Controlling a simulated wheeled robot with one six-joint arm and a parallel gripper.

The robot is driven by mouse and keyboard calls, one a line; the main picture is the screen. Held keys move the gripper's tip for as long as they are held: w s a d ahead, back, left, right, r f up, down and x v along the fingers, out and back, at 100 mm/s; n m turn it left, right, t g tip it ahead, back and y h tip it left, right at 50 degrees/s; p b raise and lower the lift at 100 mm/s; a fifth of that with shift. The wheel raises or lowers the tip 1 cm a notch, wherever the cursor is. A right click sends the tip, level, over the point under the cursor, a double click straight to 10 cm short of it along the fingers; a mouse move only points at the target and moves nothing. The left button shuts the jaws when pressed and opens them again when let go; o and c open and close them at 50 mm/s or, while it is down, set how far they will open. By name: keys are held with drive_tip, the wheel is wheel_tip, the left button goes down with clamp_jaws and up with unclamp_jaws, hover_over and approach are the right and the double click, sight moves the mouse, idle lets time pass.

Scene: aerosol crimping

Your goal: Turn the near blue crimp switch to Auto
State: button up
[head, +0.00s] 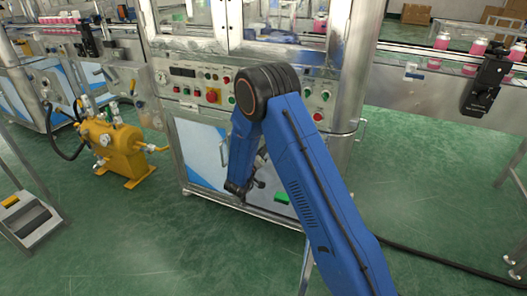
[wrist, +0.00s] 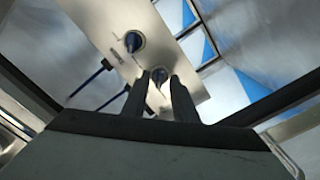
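In the wrist view, a pale metal plate (wrist: 100,25) carries two round dials with blue knobs. The upper-left knob (wrist: 133,41) is clear of my fingers. The lower-right knob (wrist: 159,75) shows between the tips of my gripper (wrist: 160,88), partly hidden by them. The two dark fingers stand apart with a gap between them; I cannot tell whether they touch the knob. Small lettering beside the dials is unreadable. In the head view, my gripper (head: 240,187) is low in front of the machine's lower cabinet, and the switches cannot be made out there.
Two dark blue rods (wrist: 90,78) stick out from the plate's left side. The machine's upper panel (head: 205,84) has several buttons and a red stop button (head: 212,95). A yellow tank (head: 118,150) stands left. Green floor lies open in front.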

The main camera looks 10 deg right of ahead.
drive_tip(key=v, duration=1.7)
drive_tip(key=shift+s, duration=0.15)
drive_tip(key=shift+a, duration=0.1)
drive_tip(key=shift+r, duration=0.1)
wheel_tip(320, 180, up, 12)
drive_tip(key=w+m+g+y, duration=0.1)
drive_tip(key=w+y, duration=0.2)
drive_tip(key=y, duration=0.5)
drive_tip(key=s+d+r+g+y, duration=0.25)
drive_tip(key=s+r+y, duration=0.25)
drive_tip(key=s+r, duration=0.45)
drive_tip(key=s+d+g, duration=0.2)
drive_tip(key=s+d, duration=0.3)
drive_tip(key=s, duration=0.7)
drive_tip(key=s+d+g+h, duration=0.1)
drive_tip(key=s+d, duration=0.4)
drive_tip(key=s, duration=0.6)
drive_tip(key=s+d+r+m+g+h, duration=0.1)
drive_tip(key=s+d+g, duration=0.2)
drive_tip(key=s, duration=0.9)
drive_tip(key=shift+s+d, duration=0.3)
drive_tip(key=shift+d, duration=0.85)
